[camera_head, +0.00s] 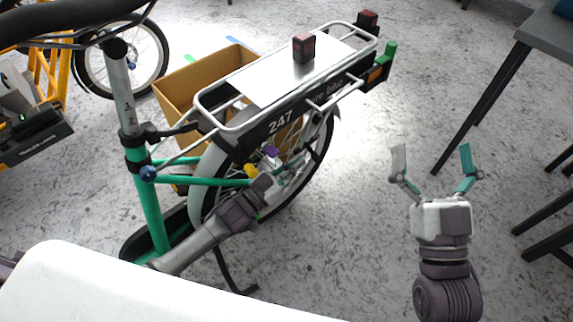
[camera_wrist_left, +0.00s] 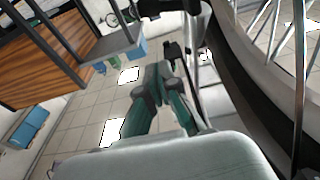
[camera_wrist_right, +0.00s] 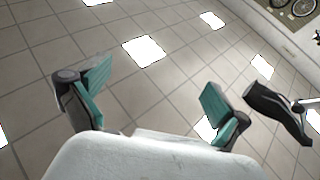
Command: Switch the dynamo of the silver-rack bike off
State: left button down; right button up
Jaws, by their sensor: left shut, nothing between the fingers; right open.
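The silver-rack bike (camera_head: 150,205) has a teal frame and a flat silver rack (camera_head: 275,75) marked 247. My left gripper (camera_head: 295,168) is beside its rear wheel (camera_head: 325,135), below the rack. In the left wrist view its fingers (camera_wrist_left: 166,72) are closed together and empty, close to the dark tyre (camera_wrist_left: 235,70). A small dark part (camera_wrist_left: 173,52) shows just beyond the fingertips; I cannot tell whether it is the dynamo or whether they touch it. A purple piece (camera_head: 271,151) and a yellow piece (camera_head: 251,171) sit near the wheel. My right gripper (camera_head: 432,150) is open and empty, over bare floor.
A cardboard-coloured box (camera_head: 175,90) is behind the bike. A red-topped black block (camera_head: 304,47) stands on the rack. A yellow bike (camera_head: 60,75) is at the far left. A grey table (camera_head: 545,40) is at the right.

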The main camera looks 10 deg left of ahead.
pick_arm(q)
jog(key=shift+v, duration=1.4)
pick_arm(e)
jog(key=shift+w+f+g+h, duration=0.25)
jog(key=shift+f+g, duration=0.15)
jog(key=shift+f, duration=0.25)
jog(key=shift+w+f+g+h, duration=0.15)
jog(key=shift+w+f+g, duration=0.2)
jog(key=shift+f, duration=0.3)
pick_arm(q)
jog(key=shift+a, duration=0.25)
pick_arm(e)
jog(key=shift+s, duration=0.2)
